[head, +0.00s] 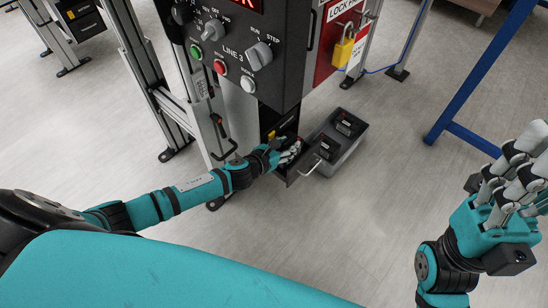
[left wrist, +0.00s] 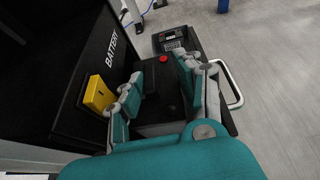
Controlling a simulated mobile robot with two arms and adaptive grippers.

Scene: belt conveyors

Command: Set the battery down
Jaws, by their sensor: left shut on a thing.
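A black battery (left wrist: 172,90) with a red terminal cap sits between the fingers of my left gripper (left wrist: 165,92). The fingers are shut on it, one set on each side. In the head view, my left gripper (head: 290,152) is low at the front of the machine, by the dark opening; its fingers hide most of the battery. The left wrist view shows the black compartment (left wrist: 85,35) marked BATTERY just left of the fingers. My right gripper (head: 515,180) is raised at the right, apart from everything; its finger gap is unclear.
A grey tray (head: 352,151) with dark batteries (head: 327,148) is right of my left gripper. A metal handle (left wrist: 236,88) stands close to the fingers. A yellow block (left wrist: 97,95) is on the compartment's side. The control panel (head: 232,50) overhangs the arm.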

